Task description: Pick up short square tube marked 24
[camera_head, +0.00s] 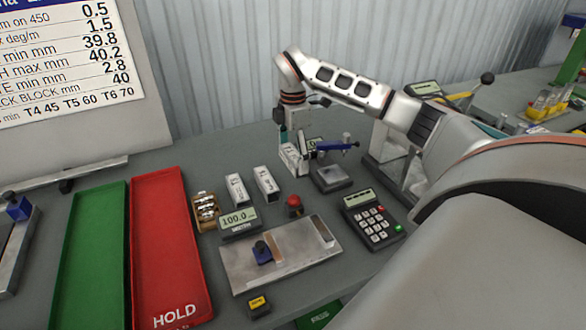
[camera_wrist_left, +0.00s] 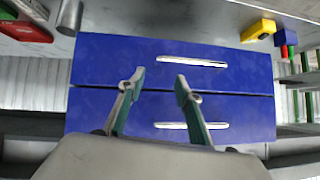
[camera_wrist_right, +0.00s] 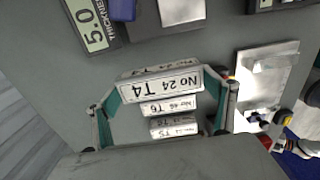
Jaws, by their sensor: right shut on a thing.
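The short square tube marked No 24 T4 (camera_wrist_right: 160,86) is a pale metal tube with its label upside down in the right wrist view. My right gripper (camera_wrist_right: 162,98) is shut on it, one finger at each end of the marked face. In the head view the right gripper (camera_head: 292,138) points down over the bench with the tube (camera_head: 291,158) at its fingertips, beside a small gauge. I cannot tell whether the tube touches the bench. My left gripper (camera_wrist_left: 160,82) is open and empty in front of blue drawers, seen only in the left wrist view.
Two similar tubes, marked T6 (camera_wrist_right: 168,107) and T5 (camera_wrist_right: 174,128), lie near the held one. A thickness gauge (camera_head: 334,177) stands close right. A red tray (camera_head: 172,240), green tray (camera_head: 92,250), scale display (camera_head: 239,220), metal plate (camera_head: 235,262) and keypad (camera_head: 372,220) occupy the bench.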

